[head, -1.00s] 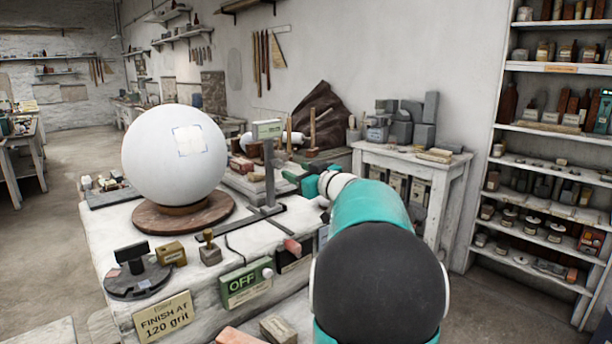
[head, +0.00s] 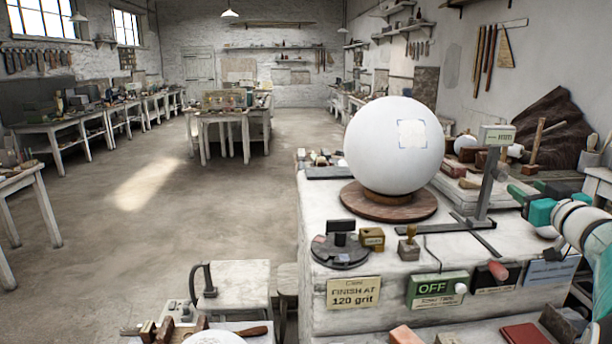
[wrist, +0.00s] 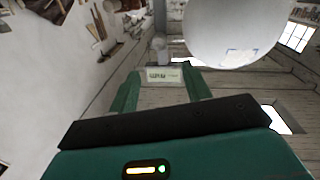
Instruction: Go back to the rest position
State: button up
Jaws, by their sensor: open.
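My gripper (head: 514,193) is at the right of the head view, its green fingers just right of the grey gauge stand (head: 487,190). In the wrist view my gripper (wrist: 162,80) has its two fingers spread apart, with nothing held. The gauge's small display (wrist: 163,75) shows between the fingers there. The white plaster sphere (head: 393,147) sits on a round wooden turntable (head: 388,203), left of the gauge stand and apart from my gripper. A square outlined patch (head: 412,133) is on the sphere. The sphere also shows at the top of the wrist view (wrist: 222,25).
The stone bench (head: 330,255) carries a dark round stand (head: 340,249), small blocks and a green OFF box (head: 437,289). A "FINISH AT 120 grit" sign (head: 353,293) is on its front. A low white stool (head: 235,285) stands left. Open floor (head: 130,230) lies further left.

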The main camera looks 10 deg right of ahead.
jog(key=s+a+f+m+g+h, duration=0.25)
jog(key=a+m+g, duration=0.2)
jog(key=a, duration=1.25)
jog(key=s+a+f+n+g+y, duration=0.2)
jog(key=s+a+f+g, duration=0.2)
jog(key=s+a+f, duration=0.4)
jog(key=s+a+f+n+g+y, duration=0.2)
jog(key=s+a+f, duration=0.6)
jog(key=s+a, duration=0.4)
jog(key=a+g+y, duration=0.1)
jog(key=a+g, duration=0.1)
jog(key=a, duration=0.1)
jog(key=shift+a+f+y, duration=0.3)
jog(key=shift+a+y, duration=0.05)
jog(key=shift+n, duration=0.25)
